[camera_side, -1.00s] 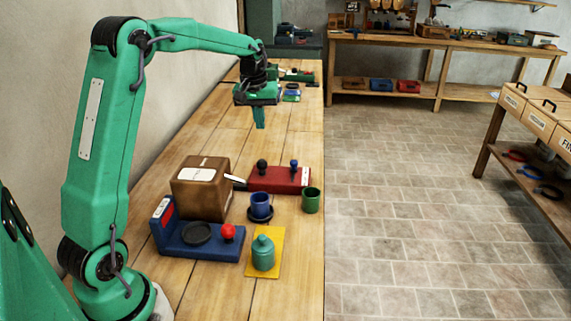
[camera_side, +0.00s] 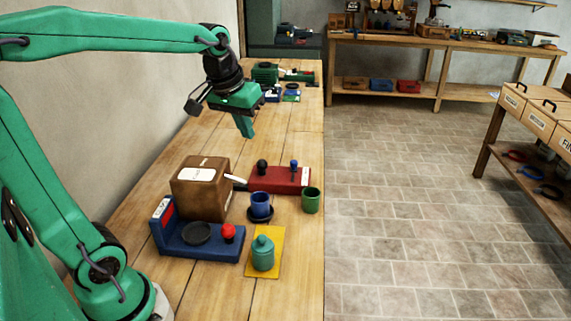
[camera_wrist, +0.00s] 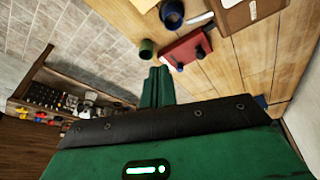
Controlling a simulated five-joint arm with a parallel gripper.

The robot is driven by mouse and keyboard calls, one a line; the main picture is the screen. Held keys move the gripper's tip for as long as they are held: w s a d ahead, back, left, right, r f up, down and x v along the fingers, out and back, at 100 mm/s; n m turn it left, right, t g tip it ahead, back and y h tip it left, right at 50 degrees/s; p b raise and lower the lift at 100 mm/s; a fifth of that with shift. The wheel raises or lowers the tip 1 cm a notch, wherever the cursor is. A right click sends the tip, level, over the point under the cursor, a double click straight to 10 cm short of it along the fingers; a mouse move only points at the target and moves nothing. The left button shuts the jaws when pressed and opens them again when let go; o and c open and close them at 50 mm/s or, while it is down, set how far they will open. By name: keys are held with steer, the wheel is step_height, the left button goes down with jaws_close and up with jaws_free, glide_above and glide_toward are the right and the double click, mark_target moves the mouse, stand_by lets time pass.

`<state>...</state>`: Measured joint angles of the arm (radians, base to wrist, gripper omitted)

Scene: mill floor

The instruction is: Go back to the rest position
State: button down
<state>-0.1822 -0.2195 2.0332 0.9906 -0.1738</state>
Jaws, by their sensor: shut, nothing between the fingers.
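My gripper (camera_side: 247,128) is above the wooden bench (camera_side: 278,145), in the air behind the brown box and the red base. Its green fingers are together with nothing between them. In the wrist view the shut fingers (camera_wrist: 157,85) point away from the camera, near the green cup (camera_wrist: 147,48) in the picture but apart from it.
Below stand a brown box (camera_side: 203,188), a red base with knobs (camera_side: 280,180), a blue cup (camera_side: 260,204), a blue base (camera_side: 200,240) and a teal jar (camera_side: 263,254) on a yellow mat (camera_side: 276,262). A wall runs along the left; open floor lies right.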

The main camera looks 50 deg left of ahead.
steer(key=s+d+f+m+t, duration=0.1)
steer(key=s+d+m, duration=0.1)
steer(key=s, duration=0.4)
steer(key=s+d+f+m, duration=0.2)
steer(key=s+d, duration=0.2)
steer(key=s, duration=0.2)
steer(key=shift+s+d+f+t+h, duration=0.25)
steer(key=shift+s+f+t+h, duration=0.05)
steer(key=shift+s+t, duration=0.1)
stand_by(0.4)
